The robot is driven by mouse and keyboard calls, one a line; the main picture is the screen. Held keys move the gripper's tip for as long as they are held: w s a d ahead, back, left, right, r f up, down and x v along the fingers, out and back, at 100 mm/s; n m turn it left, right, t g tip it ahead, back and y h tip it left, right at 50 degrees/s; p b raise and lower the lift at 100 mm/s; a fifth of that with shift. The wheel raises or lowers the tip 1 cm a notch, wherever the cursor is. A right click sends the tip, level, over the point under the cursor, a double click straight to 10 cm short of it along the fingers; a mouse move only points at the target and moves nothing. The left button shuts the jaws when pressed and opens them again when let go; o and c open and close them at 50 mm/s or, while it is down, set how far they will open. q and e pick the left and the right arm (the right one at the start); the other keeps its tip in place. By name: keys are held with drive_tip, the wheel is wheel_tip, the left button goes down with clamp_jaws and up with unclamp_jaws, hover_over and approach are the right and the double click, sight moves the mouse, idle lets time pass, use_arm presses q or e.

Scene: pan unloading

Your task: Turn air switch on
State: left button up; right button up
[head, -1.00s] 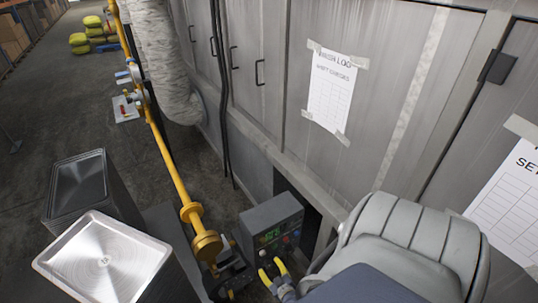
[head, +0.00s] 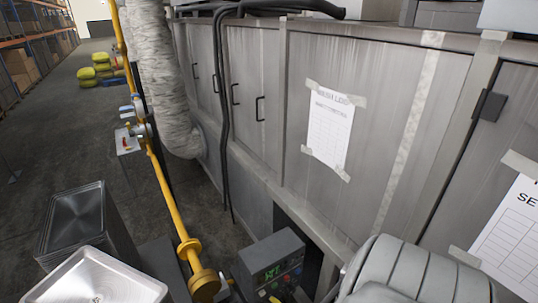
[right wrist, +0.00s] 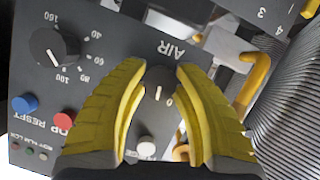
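The grey control box (head: 270,258) with a lit green display stands low beside the cabinets in the head view. In the right wrist view its panel (right wrist: 100,95) appears upside down, with the black AIR switch (right wrist: 159,82), a round knob whose white mark points down in the picture, near a 0. My right gripper (right wrist: 162,72) has its yellow fingers on either side of this knob, with the tips at its edges. I cannot tell whether they touch it. In the head view only a bit of this gripper shows at the bottom edge. My left gripper is out of view.
A larger dial (right wrist: 55,45), a blue button (right wrist: 24,104), a red button (right wrist: 64,120) and a white button (right wrist: 146,148) sit near the AIR switch. A yellow pipe (head: 165,185) runs left of the box. Stacked metal pans (head: 75,225) stand at the lower left. Grey cabinets line the right.

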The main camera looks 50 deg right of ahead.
clamp_jaws()
drive_tip(key=m+t+y, duration=0.1)
drive_tip(key=m+y, duration=0.2)
drive_tip(key=m, duration=0.1)
drive_tip(key=shift+d, duration=0.1)
drive_tip(key=shift+m+t+y, duration=0.5)
drive_tip(key=shift+m+y, duration=0.4)
drive_tip(key=shift+m, duration=0.9)
drive_tip(key=o, duration=0.7)
unclamp_jaws()
drive_tip(key=shift+c, duration=0.2)
